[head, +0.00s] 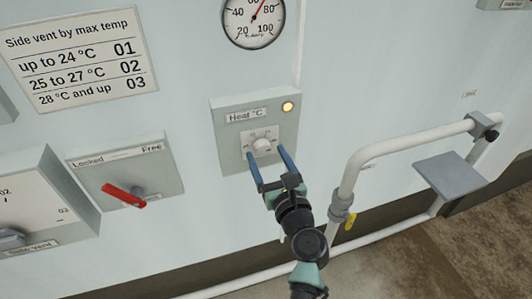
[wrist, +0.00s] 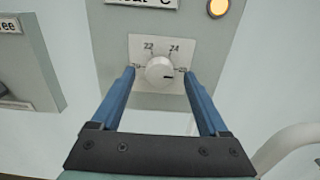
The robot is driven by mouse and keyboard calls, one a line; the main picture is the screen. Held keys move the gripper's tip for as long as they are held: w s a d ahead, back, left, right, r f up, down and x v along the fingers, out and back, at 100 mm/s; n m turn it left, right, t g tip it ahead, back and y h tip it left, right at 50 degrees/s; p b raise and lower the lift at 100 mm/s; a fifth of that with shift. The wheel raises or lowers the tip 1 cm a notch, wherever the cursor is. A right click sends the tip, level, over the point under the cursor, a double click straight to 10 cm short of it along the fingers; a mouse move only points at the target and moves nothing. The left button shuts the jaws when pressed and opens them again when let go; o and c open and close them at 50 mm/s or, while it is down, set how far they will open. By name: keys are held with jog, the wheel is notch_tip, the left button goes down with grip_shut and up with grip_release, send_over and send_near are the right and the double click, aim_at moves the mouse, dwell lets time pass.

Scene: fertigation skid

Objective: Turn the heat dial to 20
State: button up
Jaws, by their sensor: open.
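The heat dial (head: 262,146) is a round white knob on a panel labelled "Heat °C"; it also shows in the wrist view (wrist: 159,71). Its scale plate (wrist: 142,47) reads 20 at the left, 22 and 24 above, and a partly hidden number at the right. The dark pointer mark on the knob points right, toward that number. My gripper (head: 265,152) is open, its two blue fingers reaching up to either side of the dial. In the wrist view the fingers (wrist: 159,74) flank the knob with gaps on both sides.
A lit amber lamp (head: 288,107) is above the dial. A red lever (head: 124,195) on a Locked/Free panel is to the left. A sign (head: 78,58) lists side vent settings by temperature. A white pipe (head: 350,175) with a yellow handle (head: 350,221) runs right of my arm.

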jog(key=shift+x, duration=0.8)
jog(key=shift+c, duration=0.3)
grip_shut()
